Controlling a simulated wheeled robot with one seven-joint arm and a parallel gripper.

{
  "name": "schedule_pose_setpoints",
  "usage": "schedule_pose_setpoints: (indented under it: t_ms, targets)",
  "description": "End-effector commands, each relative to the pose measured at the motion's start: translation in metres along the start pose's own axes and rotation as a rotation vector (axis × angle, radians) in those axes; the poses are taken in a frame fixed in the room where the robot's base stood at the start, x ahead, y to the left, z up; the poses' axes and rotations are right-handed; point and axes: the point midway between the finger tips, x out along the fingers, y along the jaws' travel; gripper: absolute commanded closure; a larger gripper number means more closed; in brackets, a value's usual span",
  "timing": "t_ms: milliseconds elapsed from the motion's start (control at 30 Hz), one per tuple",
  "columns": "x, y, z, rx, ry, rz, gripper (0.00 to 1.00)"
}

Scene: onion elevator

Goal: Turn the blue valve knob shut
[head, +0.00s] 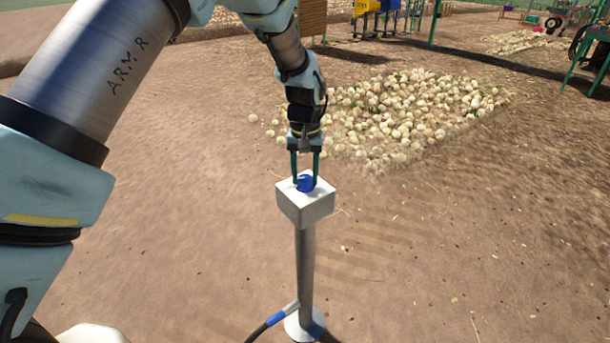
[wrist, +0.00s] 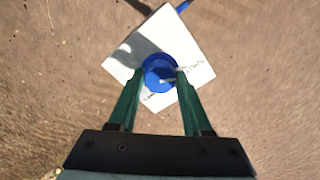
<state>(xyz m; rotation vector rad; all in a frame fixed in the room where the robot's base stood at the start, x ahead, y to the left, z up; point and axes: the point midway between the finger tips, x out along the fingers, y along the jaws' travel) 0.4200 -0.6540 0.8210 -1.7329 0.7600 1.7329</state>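The blue valve knob (head: 305,183) sits on top of a white box (head: 306,207) on a grey metal post. The knob also shows in the wrist view (wrist: 159,73), with a pale pointer mark on its face and partly unreadable dark lettering on the box beside it. My gripper (head: 305,180) points straight down over the box. Its two green fingers stand on either side of the knob, and in the wrist view the fingertips (wrist: 160,73) are at its left and right edges. I cannot tell whether both fingers press on it.
The post stands on a round white base (head: 305,324) with a black and blue hose (head: 272,321) at its foot. A heap of onions (head: 410,112) lies on the soil behind. Green-legged machinery (head: 583,60) stands at the far right. Bare soil surrounds the post.

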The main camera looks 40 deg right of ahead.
Motion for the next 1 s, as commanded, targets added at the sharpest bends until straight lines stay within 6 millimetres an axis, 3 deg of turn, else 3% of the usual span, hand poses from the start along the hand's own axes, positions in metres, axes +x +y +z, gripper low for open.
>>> schedule_pose_setpoints:
  t_ms: [33, 233, 567, 667, 1000]
  targets:
    - [-0.001, 0.000, 0.000, -0.001, 0.001, 0.001, 0.45]
    - [0.000, 0.000, 0.000, 0.001, 0.000, 0.000, 0.23]
    - [-0.004, 0.000, -0.001, 0.001, 0.002, 0.001, 0.22]
    - [-0.015, 0.000, -0.001, 0.001, 0.003, 0.001, 0.22]
    - [-0.080, 0.000, -0.001, 0.000, 0.005, 0.001, 0.22]
